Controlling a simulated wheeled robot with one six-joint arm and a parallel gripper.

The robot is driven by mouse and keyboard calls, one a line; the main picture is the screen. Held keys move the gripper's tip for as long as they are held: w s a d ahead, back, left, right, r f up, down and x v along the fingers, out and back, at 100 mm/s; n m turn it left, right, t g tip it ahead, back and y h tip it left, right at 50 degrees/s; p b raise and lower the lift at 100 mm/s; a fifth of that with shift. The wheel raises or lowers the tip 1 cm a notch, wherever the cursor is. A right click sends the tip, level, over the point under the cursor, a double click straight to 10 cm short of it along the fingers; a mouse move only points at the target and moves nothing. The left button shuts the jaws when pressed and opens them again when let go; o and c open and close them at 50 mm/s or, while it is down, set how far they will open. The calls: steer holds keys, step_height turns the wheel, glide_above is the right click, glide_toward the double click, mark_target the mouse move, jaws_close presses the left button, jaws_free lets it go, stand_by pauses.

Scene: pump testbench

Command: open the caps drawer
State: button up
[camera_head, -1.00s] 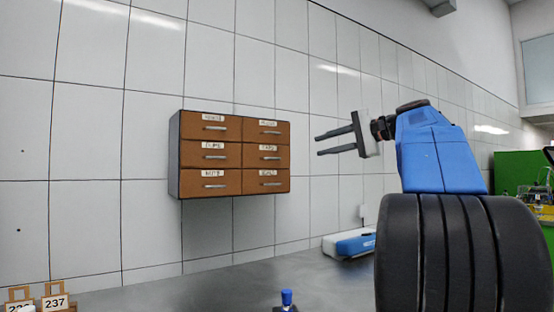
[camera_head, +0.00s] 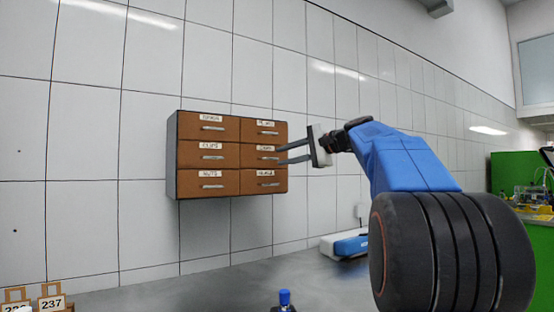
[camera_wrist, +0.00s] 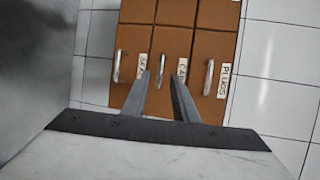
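The brown drawer cabinet (camera_head: 172,155) hangs on the tiled wall, with two columns of drawers. The caps drawer (camera_head: 247,160) is the middle one of the right column and looks flush with its neighbours. Its label, partly hidden, and its metal handle (camera_wrist: 160,68) show in the wrist view. My gripper (camera_head: 279,155) is open, its fingers reaching from the right to the front of this drawer. In the wrist view my gripper (camera_wrist: 161,76) has a fingertip on each side of the handle in the picture. I cannot tell whether the tips reach the handle's depth.
The plugs drawer (camera_head: 262,124) is above and the seals drawer (camera_head: 262,189) below; both look shut. A grey bench (camera_head: 215,288) runs beneath, with a blue-and-white device (camera_head: 345,244), a blue-topped item (camera_head: 285,298) and numbered tags (camera_head: 52,303). Space before the cabinet is clear.

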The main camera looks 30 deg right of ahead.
mark_target(273, 159)
steer(key=shift+x, duration=1.85)
jaws_close()
